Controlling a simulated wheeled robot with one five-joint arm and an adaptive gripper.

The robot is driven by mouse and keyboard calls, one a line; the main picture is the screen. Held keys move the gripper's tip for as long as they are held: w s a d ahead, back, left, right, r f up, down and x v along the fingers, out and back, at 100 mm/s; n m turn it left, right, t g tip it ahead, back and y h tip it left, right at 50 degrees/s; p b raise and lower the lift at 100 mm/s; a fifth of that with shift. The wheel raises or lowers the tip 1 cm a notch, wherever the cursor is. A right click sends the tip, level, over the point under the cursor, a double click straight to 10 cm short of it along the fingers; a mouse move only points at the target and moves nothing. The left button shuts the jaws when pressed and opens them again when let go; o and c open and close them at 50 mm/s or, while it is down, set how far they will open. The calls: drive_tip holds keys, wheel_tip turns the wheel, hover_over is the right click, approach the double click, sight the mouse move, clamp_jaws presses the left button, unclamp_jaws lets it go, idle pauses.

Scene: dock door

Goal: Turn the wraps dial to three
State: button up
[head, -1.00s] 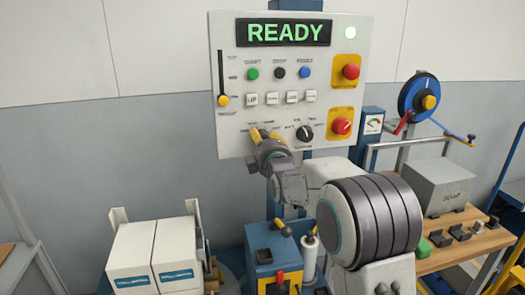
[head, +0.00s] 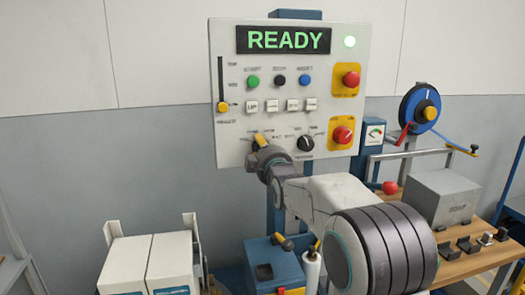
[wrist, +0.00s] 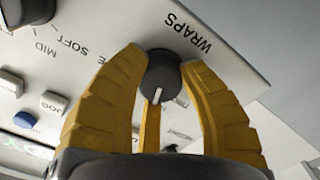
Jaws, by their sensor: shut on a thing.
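The white control panel (head: 230,132) stands upright with a lit READY display (head: 284,40). The wraps dial is a dark round knob (wrist: 163,77) beside the printed WRAPS label in the wrist view. Its white pointer mark points down toward my palm in that view. My gripper (wrist: 165,85) has its yellow fingers closed on either side of this knob. In the head view my gripper (head: 261,139) is at the panel's lower left and hides the wraps dial. The small numbers around the dial are not readable.
A second black dial (head: 306,144) sits just right of my gripper. Red stop buttons (head: 342,134) on yellow plates are further right, and a yellow-knobbed slider (head: 222,106) is at the left. White boxes (head: 171,256) stand below left; a workbench (head: 490,257) is at the right.

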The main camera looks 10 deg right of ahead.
drive_tip(key=shift+r, duration=0.15)
drive_tip(key=o, duration=1.2)
drive_tip(key=shift+w, duration=0.1)
drive_tip(key=s, duration=1.2)
drive_tip(key=shift+s, duration=0.1)
drive_tip(key=s+f+m+g+p, duration=0.3)
drive_tip(key=s+g, duration=0.2)
drive_tip(key=s, duration=0.6)
drive_tip(key=s+f+m+g+p, duration=0.3)
drive_tip(key=s+f+g+p, duration=0.1)
drive_tip(key=s, duration=0.7)
drive_tip(key=s+f+m+g+p, duration=0.3)
drive_tip(key=s+f+m+g, duration=0.1)
drive_tip(key=s, duration=0.7)
drive_tip(key=shift+s+g+p, duration=0.15)
drive_tip(key=shift+g+p, duration=0.25)
drive_tip(key=shift+g, duration=0.4)
